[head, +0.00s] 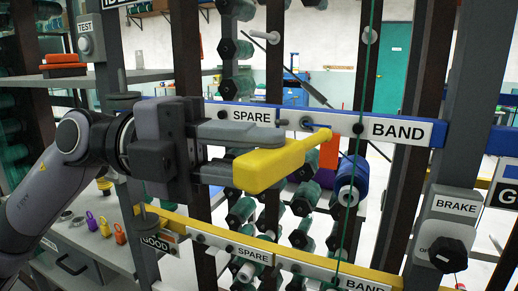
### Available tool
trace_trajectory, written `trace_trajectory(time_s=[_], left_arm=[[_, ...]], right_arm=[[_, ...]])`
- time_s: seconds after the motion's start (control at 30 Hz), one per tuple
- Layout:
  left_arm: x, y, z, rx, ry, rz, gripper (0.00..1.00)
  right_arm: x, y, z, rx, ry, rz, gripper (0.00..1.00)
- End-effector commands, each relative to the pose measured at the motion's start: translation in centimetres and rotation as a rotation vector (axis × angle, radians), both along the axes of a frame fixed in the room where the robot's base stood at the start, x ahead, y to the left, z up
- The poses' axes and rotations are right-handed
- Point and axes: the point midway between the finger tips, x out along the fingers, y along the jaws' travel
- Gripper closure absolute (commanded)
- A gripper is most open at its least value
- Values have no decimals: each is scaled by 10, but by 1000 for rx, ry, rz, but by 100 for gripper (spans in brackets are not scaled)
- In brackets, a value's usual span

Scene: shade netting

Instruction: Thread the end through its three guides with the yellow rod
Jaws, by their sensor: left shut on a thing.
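My left gripper (250,156) comes in from the left and is shut on the thick yellow handle of the yellow rod (279,164), in front of the rack. The handle points right and slightly up, toward the blue bar marked SPARE and BAND. A thin part beyond the handle cannot be made out clearly against the bar. A green thread (365,75) runs almost straight down in front of the bars, right of the rod and apart from it. The three guides cannot be told with certainty; small fittings (306,123) sit on the blue bar. My right gripper is not in view.
The blue bar (438,134) and a lower yellow bar (205,229) cross dark uprights. Green spools (235,54) and a blue spool (350,180) sit behind. A BRAKE box (447,205) is at right.

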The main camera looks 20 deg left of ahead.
Motion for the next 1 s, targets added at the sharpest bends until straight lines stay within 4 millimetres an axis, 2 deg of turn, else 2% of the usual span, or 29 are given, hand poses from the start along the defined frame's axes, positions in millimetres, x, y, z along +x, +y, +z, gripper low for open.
trace_trajectory(time_s=[0.43,1.0], left_arm=[[0,-1,1,-2,1,1,100],[24,-22,3,-3,2,0,100]], right_arm=[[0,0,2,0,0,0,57],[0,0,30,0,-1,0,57]])
